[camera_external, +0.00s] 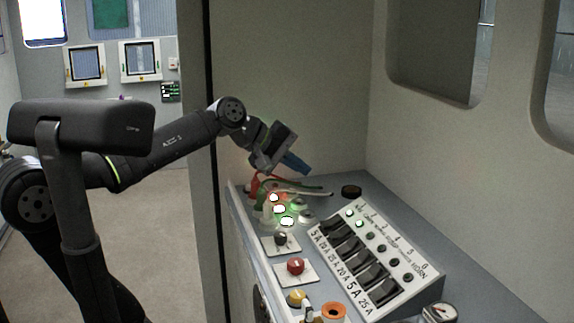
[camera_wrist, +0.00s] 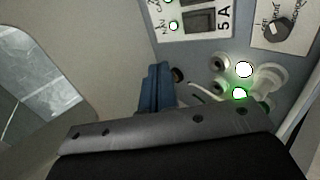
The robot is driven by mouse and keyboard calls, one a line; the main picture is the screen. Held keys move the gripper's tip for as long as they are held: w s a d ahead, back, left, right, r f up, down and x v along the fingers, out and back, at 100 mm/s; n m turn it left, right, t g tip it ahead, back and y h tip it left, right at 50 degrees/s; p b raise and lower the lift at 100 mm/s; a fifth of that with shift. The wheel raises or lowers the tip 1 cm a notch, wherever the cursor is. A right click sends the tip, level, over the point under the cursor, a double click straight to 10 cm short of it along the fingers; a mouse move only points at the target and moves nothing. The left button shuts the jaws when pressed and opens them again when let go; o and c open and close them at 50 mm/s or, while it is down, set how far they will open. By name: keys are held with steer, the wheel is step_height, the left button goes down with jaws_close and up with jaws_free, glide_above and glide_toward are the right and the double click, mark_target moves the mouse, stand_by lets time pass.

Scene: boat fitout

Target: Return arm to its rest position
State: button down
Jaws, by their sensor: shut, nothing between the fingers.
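My arm reaches from the left of the external view over the far end of the console. My gripper (camera_external: 297,166) has blue fingers and hangs just above the red and green cables there. In the wrist view the blue fingers of my gripper (camera_wrist: 156,80) are together, with nothing between them. The fingers look apart from the console, though the exact gap to the cables cannot be told.
The grey console (camera_external: 330,203) carries a switch panel (camera_external: 375,255), lit lamps (camera_external: 279,209), a red knob (camera_external: 295,266) and a yellow knob (camera_external: 296,298). A wall with windows (camera_external: 435,50) stands behind. Open floor (camera_external: 165,240) lies left of the console.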

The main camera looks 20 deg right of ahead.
stand_by(0.3)
steer(key=d+f, duration=0.5)
steer(key=f, duration=0.4)
steer(key=a+r, duration=0.1)
steer(key=a, duration=0.6)
steer(key=shift+r+h, duration=0.3)
steer(key=shift+h, duration=0.1)
steer(key=c, duration=2.2)
jaws_free()
